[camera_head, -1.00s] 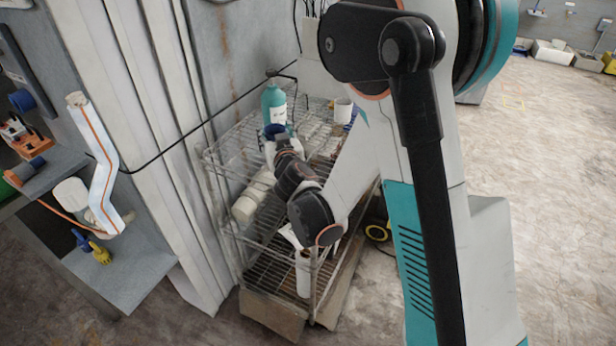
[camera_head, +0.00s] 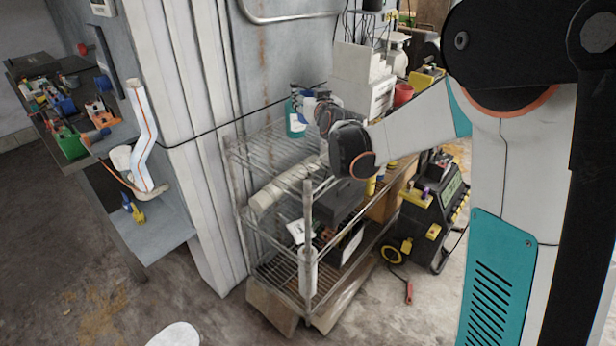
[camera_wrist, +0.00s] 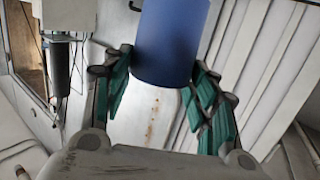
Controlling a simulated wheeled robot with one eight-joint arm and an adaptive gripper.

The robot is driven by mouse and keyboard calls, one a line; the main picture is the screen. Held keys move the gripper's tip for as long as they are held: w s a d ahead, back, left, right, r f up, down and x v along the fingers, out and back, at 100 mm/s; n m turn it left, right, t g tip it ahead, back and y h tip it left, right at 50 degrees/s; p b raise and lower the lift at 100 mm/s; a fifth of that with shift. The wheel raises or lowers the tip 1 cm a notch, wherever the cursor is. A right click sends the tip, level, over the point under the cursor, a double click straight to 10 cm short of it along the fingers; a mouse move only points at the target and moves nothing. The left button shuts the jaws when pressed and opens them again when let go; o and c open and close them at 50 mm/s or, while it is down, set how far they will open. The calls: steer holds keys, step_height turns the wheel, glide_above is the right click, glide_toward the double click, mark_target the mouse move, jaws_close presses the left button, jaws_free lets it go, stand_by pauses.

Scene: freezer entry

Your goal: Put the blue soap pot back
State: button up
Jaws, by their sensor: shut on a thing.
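The blue soap pot (camera_wrist: 168,42) shows in the wrist view as a smooth blue cylinder, with its upper end cut off by the picture's top edge. My gripper (camera_wrist: 162,68) is shut on it, with green-padded fingers on both sides. In the head view my arm reaches to the top of the wire shelf rack (camera_head: 307,215). Whether the pot touches the rack cannot be told.
A black and yellow machine (camera_head: 432,215) stands right of the rack. A grey wall (camera_head: 205,130) is close at its left, with a thin black cable crossing. Open floor (camera_head: 225,320) lies in front.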

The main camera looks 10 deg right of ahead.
step_height(320, 180, down, 20)
steer(key=b, duration=0.6)
steer(key=shift+r, duration=0.1)
steer(key=shift+b, duration=0.35)
steer(key=o, duration=1.1)
steer(key=shift+o, duration=0.2)
